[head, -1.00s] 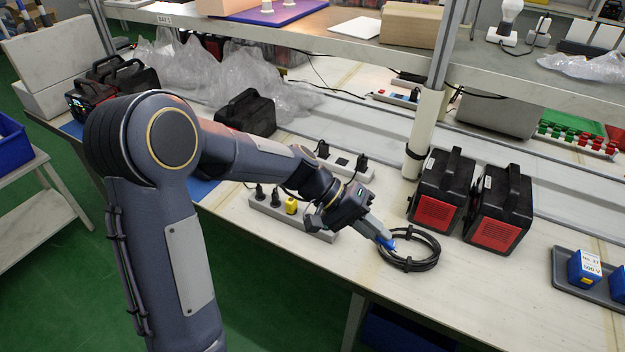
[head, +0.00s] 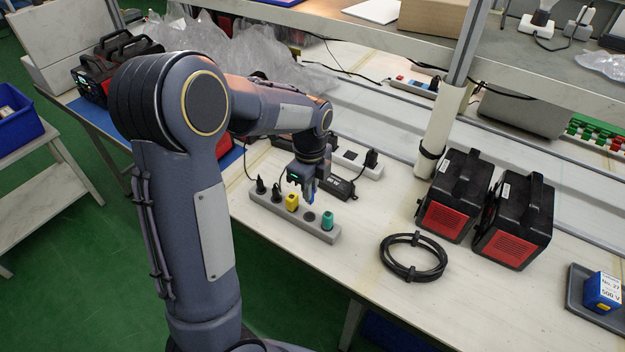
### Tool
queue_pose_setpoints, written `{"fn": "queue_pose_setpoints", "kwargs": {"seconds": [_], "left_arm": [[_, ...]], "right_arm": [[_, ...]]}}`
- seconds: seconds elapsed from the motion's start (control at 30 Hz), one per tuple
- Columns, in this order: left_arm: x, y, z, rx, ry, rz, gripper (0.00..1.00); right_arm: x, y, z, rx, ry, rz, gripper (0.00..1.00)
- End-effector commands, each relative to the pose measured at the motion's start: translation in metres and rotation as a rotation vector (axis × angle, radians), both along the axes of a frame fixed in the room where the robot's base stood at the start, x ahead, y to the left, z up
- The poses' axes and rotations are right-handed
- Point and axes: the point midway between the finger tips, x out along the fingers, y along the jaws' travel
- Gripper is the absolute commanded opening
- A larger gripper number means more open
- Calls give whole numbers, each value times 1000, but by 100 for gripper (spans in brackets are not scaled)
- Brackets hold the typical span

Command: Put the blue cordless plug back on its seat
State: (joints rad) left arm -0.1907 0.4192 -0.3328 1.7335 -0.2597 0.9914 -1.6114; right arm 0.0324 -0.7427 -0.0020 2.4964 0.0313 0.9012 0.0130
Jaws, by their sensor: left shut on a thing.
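The blue cordless plug (head: 310,196) is small and partly hidden between the fingers of my left gripper (head: 307,190). The gripper is shut on it and points down, over the front grey power strip (head: 270,208). Below the plug is a round empty seat (head: 309,216) in the strip. It lies between a yellow plug (head: 292,202) and a teal plug (head: 327,221). The plug appears above the seat; I cannot tell the exact gap. My right gripper is not in view.
A second strip (head: 352,158) lies behind. A coiled black cable (head: 412,257) and two black-and-red power units (head: 455,195) stand to the right. The bench front is mostly clear.

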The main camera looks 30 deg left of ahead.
Motion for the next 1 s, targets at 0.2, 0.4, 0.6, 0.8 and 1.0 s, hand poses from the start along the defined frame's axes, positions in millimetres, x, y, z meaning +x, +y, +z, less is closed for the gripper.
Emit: {"fn": "queue_pose_setpoints", "kwargs": {"seconds": [0.2, 0.4, 0.6, 0.8, 1.0], "left_arm": [[2, 4, -3, -2, -7, -11, 0], [2, 4, -18, -2, -7, -11, 0], [2, 3, -38, -2, -8, -11, 0], [2, 3, -56, -2, -6, -9, 0], [2, 4, -65, -1, -6, -9, 0]], "right_arm": [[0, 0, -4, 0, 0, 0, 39], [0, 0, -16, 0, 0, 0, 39], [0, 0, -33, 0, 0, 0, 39], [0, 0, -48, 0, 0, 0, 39], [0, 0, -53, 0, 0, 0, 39]]}}
